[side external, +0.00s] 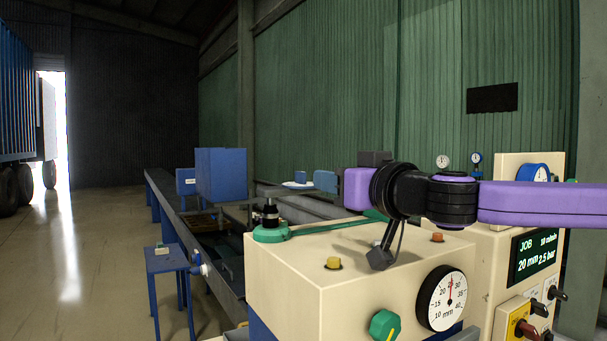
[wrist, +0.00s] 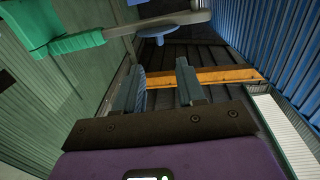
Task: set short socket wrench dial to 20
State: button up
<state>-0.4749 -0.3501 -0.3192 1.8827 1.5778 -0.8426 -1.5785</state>
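A round white dial (side external: 441,299) marked in mm is on the front of the cream box (side external: 300,275). Its red needle points almost straight up, between the 20 and 30 marks. A green knob (side external: 384,325) with a yellow mark is to its lower left. A green ring with a long handle (side external: 271,233) lies on the box top around a dark post. I cannot tell which part is the short socket wrench. My gripper (wrist: 158,88) is open and empty in the wrist view. In the side view it points left above the box, clear of dial and knob.
Yellow (side external: 333,263) and orange (side external: 437,238) buttons are on the box top. A panel with switches (side external: 525,318) is at right. A blue table (side external: 166,262) stands left; the floor beyond is clear.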

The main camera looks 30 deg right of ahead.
aim_at(303, 173)
jog(key=w, duration=1.1)
jog(key=shift+w+d, duration=0.1)
jog(key=shift+w, duration=0.25)
grip_shut()
